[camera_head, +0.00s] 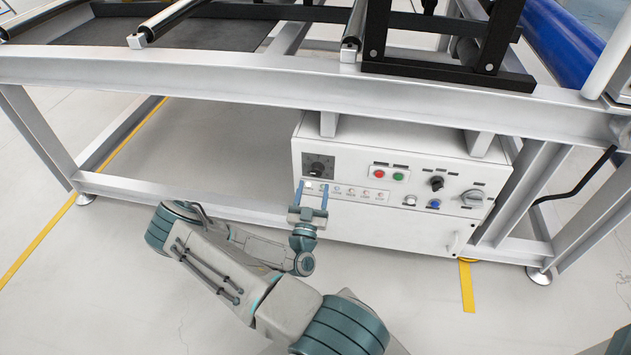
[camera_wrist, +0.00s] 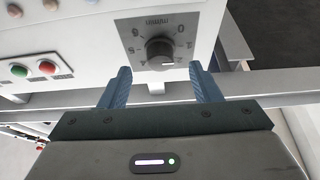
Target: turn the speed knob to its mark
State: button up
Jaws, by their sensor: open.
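The speed knob (camera_head: 316,170) is a black round knob on a dark square dial plate at the upper left of the white control box in the head view. In the wrist view the knob (camera_wrist: 160,53) sits on a grey plate (camera_wrist: 158,22) with printed numbers around it. A pale pointer line on the knob points to the right there. My gripper (camera_head: 313,186) is open just below the dial. In the wrist view its two blue fingers (camera_wrist: 160,80) stand left and right of the knob, apart from it. I see nothing between them.
The white control box (camera_head: 345,226) hangs under a grey metal frame (camera_head: 230,82). Red (camera_head: 378,174) and green (camera_head: 398,176) buttons, a black selector (camera_head: 437,183), a blue knob (camera_head: 434,204) and a grey rotary switch (camera_head: 472,198) are right of the dial. The floor at left is clear.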

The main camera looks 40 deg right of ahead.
aim_at(316, 175)
jog(key=shift+x, duration=2.05)
jog(key=c, duration=1)
jog(key=shift+r+m, duration=0.1)
jog(key=shift+m, duration=0.3)
